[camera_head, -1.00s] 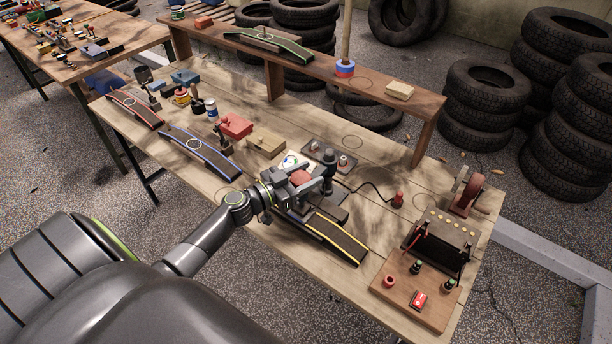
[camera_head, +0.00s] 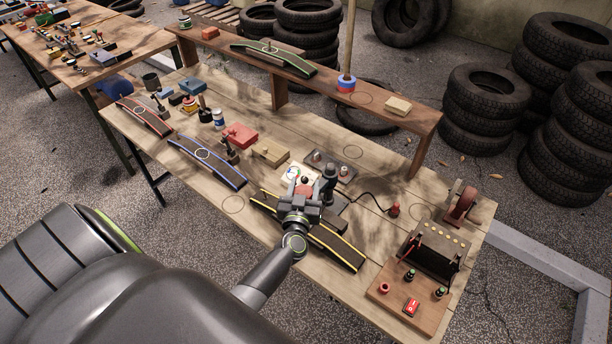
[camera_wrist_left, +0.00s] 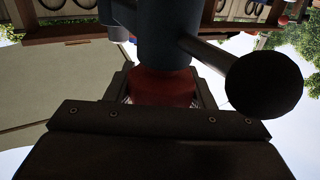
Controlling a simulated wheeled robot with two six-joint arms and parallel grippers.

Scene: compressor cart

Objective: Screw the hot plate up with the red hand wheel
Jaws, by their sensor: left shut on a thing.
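The red hand wheel (camera_head: 304,186) shows as a small reddish piece between the fingers of my left gripper (camera_head: 303,192). In the left wrist view the red hand wheel (camera_wrist_left: 163,86) sits between the dark jaws, below a dark blue-black post (camera_wrist_left: 167,35). My left gripper is shut on it. A dark upright device (camera_head: 329,172) stands just right of the gripper. The gripper and wrist hide much of what is under the wheel, and I cannot clearly pick out the hot plate. My right gripper is out of view.
A yellow-edged dark ramp (camera_head: 338,249) lies under and beside my wrist. A blue-edged ramp (camera_head: 206,161), red box (camera_head: 240,135) and tan box (camera_head: 270,152) are to the left. A control board (camera_head: 400,300) is at the right. A rod with a round knob (camera_wrist_left: 263,83) is close to the jaws.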

